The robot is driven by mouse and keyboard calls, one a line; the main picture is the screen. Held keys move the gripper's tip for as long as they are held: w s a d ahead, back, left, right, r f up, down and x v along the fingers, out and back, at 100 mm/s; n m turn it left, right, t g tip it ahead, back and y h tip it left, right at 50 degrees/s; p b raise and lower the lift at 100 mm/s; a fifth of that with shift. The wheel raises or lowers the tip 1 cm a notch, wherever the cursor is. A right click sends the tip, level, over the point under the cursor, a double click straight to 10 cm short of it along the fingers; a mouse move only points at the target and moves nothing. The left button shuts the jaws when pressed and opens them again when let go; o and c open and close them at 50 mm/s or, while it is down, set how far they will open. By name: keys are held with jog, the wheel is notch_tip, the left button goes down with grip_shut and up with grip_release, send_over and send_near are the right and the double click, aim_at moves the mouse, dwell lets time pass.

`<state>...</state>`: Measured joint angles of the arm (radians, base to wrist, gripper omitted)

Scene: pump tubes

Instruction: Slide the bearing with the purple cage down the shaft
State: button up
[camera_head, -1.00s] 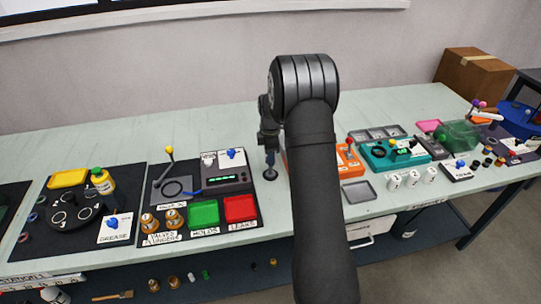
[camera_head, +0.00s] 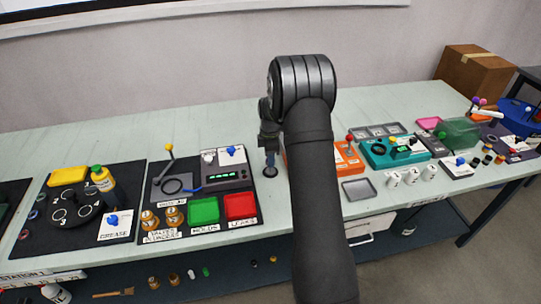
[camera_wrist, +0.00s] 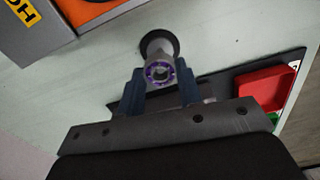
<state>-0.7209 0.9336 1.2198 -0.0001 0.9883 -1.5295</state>
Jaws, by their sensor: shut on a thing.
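In the wrist view, the bearing with the purple cage (camera_wrist: 159,74) sits between the two blue fingers of my gripper (camera_wrist: 161,84), which is shut on it. The pale shaft (camera_wrist: 157,46) rises from a round dark base (camera_wrist: 172,41) just beyond the bearing. The bearing is at the shaft's upper end; I cannot tell how far the shaft passes through its bore. In the head view, my gripper (camera_head: 269,150) points down over the dark base (camera_head: 271,174) on the bench. The bearing is too small to make out there.
A black mat with a red tray (camera_head: 240,206) and a green tray (camera_head: 204,211) lies left of the shaft. An orange device (camera_head: 347,158) stands to the right, with a grey tray (camera_head: 358,190) in front. Bare bench shows around the base.

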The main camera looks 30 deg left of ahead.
jog(key=shift+f, duration=0.25)
jog(key=o, duration=1.2)
jog(key=shift+c, duration=0.2)
notch_tip(320, 180, up, 17)
jog(key=shift+r, duration=0.2)
jog(key=shift+f, duration=0.1)
notch_tip(320, 180, down, 17)
jog(key=shift+f, duration=0.15)
dwell(0.4)
